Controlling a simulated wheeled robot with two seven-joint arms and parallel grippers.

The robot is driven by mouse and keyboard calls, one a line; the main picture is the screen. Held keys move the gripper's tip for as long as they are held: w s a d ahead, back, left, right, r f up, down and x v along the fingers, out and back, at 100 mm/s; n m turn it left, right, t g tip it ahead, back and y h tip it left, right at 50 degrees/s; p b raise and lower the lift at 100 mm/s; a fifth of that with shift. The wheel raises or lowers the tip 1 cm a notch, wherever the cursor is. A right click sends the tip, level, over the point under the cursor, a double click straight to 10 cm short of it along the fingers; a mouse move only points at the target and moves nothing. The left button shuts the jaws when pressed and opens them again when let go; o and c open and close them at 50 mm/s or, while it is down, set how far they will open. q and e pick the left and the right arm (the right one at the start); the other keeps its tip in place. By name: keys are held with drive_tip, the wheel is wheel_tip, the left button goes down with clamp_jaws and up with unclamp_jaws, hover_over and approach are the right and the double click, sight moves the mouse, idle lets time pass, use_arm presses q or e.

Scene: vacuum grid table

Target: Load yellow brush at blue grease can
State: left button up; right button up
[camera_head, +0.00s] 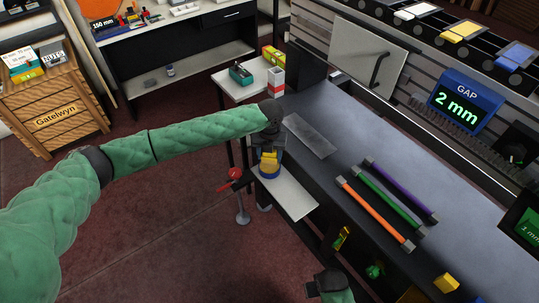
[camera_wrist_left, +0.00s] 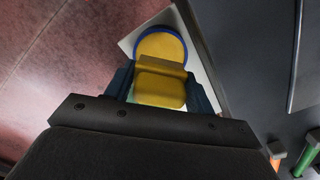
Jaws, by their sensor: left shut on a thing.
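The yellow brush (camera_head: 269,155) is held in my left gripper (camera_head: 270,158), which is shut on it. In the left wrist view the brush (camera_wrist_left: 160,88) sits between the gripper's two blue-grey fingers (camera_wrist_left: 160,92). The blue grease can (camera_head: 268,172) stands on a light side shelf, just below the brush. From the left wrist it shows as a blue rim around a yellow round surface (camera_wrist_left: 160,44), partly covered by the brush. I cannot tell whether the brush touches the yellow surface. My right gripper (camera_head: 328,285) is at the bottom edge, its fingers unclear.
The light shelf (camera_head: 292,197) juts from the dark bench (camera_head: 335,150). Orange (camera_head: 375,215), green (camera_head: 390,200) and purple (camera_head: 402,190) bars lie on the bench, with a metal plate (camera_head: 309,136) farther back. A red-knobbed part (camera_head: 234,175) stands left of the can. A gap display (camera_head: 466,92) stands behind.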

use_arm(q)
drive_tip(key=shift+r+p, duration=1.45)
drive_tip(key=shift+r, duration=0.7)
